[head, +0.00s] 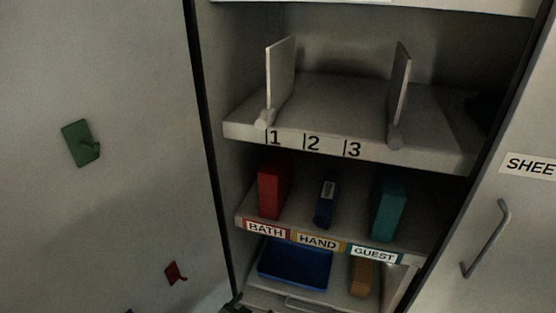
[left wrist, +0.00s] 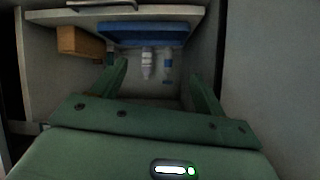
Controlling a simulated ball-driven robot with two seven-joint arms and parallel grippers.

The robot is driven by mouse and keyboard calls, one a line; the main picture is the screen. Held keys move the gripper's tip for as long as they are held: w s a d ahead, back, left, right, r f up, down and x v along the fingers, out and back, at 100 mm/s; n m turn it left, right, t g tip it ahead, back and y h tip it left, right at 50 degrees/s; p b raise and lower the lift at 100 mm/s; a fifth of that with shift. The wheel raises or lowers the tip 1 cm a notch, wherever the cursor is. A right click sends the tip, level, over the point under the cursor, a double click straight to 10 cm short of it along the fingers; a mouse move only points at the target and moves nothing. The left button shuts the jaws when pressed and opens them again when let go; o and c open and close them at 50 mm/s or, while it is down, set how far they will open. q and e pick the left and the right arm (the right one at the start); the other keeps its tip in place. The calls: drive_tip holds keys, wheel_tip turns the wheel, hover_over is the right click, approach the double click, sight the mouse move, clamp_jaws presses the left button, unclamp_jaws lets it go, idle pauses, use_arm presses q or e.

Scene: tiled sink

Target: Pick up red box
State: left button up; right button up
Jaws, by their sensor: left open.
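The red box (head: 270,192) stands upright on the middle shelf, at its left end above the BATH label (head: 265,229). It does not show in the left wrist view. My left gripper (left wrist: 157,82) is open in the left wrist view, with nothing between its two green fingers. It faces a compartment with a blue tray (left wrist: 143,33), a brown box (left wrist: 80,42) and small white bottles (left wrist: 147,63). In the head view only a small dark green piece shows at the bottom edge, perhaps part of this gripper. My right gripper is not in view.
A dark blue item (head: 325,201) and a teal box (head: 389,209) stand right of the red box, with gaps between. Above is a shelf (head: 350,110) with two upright dividers. Below is a blue tray (head: 295,264). A door with a handle (head: 487,238) is at the right.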

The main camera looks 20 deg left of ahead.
use_arm(q)
drive_tip(key=w+r+n+t+p, duration=0.1)
drive_tip(key=w+r+t, duration=0.1)
drive_tip(key=r, duration=0.7)
drive_tip(key=w+r+t+p, duration=0.1)
drive_tip(key=w+r+t, duration=0.15)
drive_tip(key=r, duration=0.65)
drive_tip(key=n+t, duration=0.2)
approach(266, 184)
drive_tip(key=shift+g+y, duration=0.25)
drive_tip(key=shift+y, duration=0.15)
drive_tip(key=w, duration=0.3)
drive_tip(key=w+p, duration=0.1)
drive_tip(key=w, duration=0.5)
drive_tip(key=shift+w+d+r+p, duration=0.15)
drive_tip(key=shift+d+r+p, duration=0.05)
drive_tip(key=shift+d+p, duration=0.2)
drive_tip(key=w, duration=0.6)
drive_tip(key=shift+d+f, duration=0.2)
drive_tip(key=shift+f, duration=0.1)
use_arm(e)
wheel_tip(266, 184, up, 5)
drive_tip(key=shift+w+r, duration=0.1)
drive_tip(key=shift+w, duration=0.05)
use_arm(q)
drive_tip(key=c, duration=1.3)
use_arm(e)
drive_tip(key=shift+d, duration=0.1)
